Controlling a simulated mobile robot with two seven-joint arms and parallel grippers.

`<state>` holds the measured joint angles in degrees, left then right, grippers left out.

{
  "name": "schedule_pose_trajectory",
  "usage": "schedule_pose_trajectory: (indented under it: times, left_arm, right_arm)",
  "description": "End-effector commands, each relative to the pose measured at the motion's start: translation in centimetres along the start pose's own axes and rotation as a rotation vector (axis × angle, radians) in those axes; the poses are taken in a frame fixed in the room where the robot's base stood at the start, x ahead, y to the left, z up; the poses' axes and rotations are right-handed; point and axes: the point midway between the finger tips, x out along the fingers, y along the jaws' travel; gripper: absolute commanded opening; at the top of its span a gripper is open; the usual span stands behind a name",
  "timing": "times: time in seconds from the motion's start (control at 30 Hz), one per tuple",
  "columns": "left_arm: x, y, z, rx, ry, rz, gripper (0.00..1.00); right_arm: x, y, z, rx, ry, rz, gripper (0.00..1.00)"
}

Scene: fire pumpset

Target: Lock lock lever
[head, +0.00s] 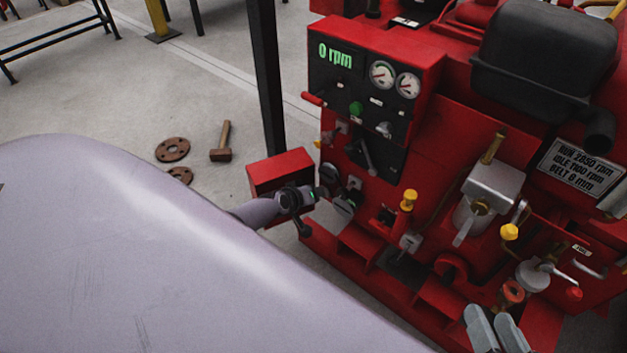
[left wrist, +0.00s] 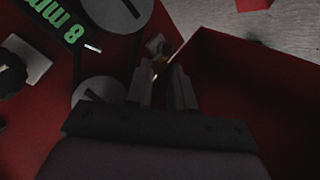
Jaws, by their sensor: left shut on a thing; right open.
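My left gripper (head: 318,192) is at the lower left of the red pump set, beside the red box and in front of grey round knobs. A small grey tab (left wrist: 155,44) shows just beyond. My right gripper (head: 495,332) is at the bottom right of the head view, its two grey fingers apart and empty. A grey lever (head: 366,156) hangs on the black plate under the gauges.
A red box (head: 281,170) stands close beside the left gripper. A black post (head: 266,80) rises behind it. The control panel (head: 345,95) reads 0 rpm. Yellow-capped handles (head: 408,200) and pipes crowd the front. A hammer (head: 221,143) and rusty flanges (head: 172,149) lie on the floor.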

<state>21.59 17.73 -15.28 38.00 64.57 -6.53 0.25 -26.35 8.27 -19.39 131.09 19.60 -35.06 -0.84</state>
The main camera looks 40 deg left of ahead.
Motion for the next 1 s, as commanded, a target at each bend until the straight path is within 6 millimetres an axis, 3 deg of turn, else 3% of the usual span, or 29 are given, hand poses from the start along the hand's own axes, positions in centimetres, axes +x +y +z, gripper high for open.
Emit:
schedule_pose_trajectory:
  times: [0.63, 0.67, 0.7, 1.0]
  left_arm:
    - [-0.02, -0.25, 0.05, -0.028, -0.019, 0.011, 0.00]
    - [-0.02, -0.25, 0.05, -0.027, -0.019, 0.011, 0.26]
    - [-0.02, -0.25, 0.05, -0.027, -0.019, 0.010, 0.33]
    - [-0.08, -0.14, -0.07, -0.027, -0.017, 0.012, 0.33]
  right_arm:
    - [-0.35, 0.63, 0.56, -0.020, -0.003, 0.021, 0.47]
    - [-0.36, 0.64, 0.58, -0.020, -0.003, 0.021, 0.47]
    - [-0.37, 0.65, 0.60, -0.020, -0.003, 0.021, 0.47]
    - [-0.40, 0.62, 0.48, -0.019, -0.002, 0.021, 0.47]
